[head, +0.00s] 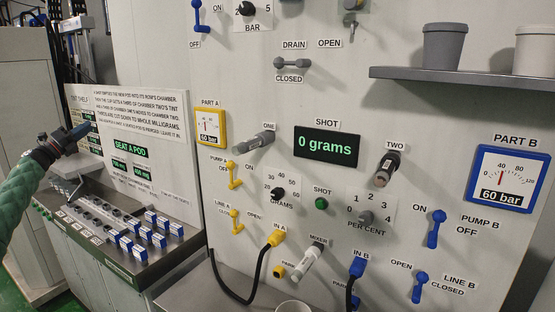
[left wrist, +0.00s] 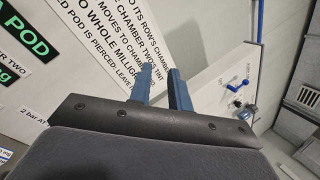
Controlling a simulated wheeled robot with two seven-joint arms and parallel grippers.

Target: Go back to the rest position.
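My left gripper (head: 80,132) is at the far left of the head view, on the green-sleeved arm, in front of the tint shelf sign (head: 130,135). In the left wrist view the two blue fingers of my left gripper (left wrist: 161,78) stand apart with an empty gap between them. Nothing is held. My right gripper and arm are not in view.
The wall panel has a shot display (head: 326,146) reading 0 grams, knobs, yellow levers and blue levers. Pods (head: 158,232) stand on the bench at left. A grey shelf (head: 460,78) holds a grey cup (head: 443,47) and a white cup (head: 534,50).

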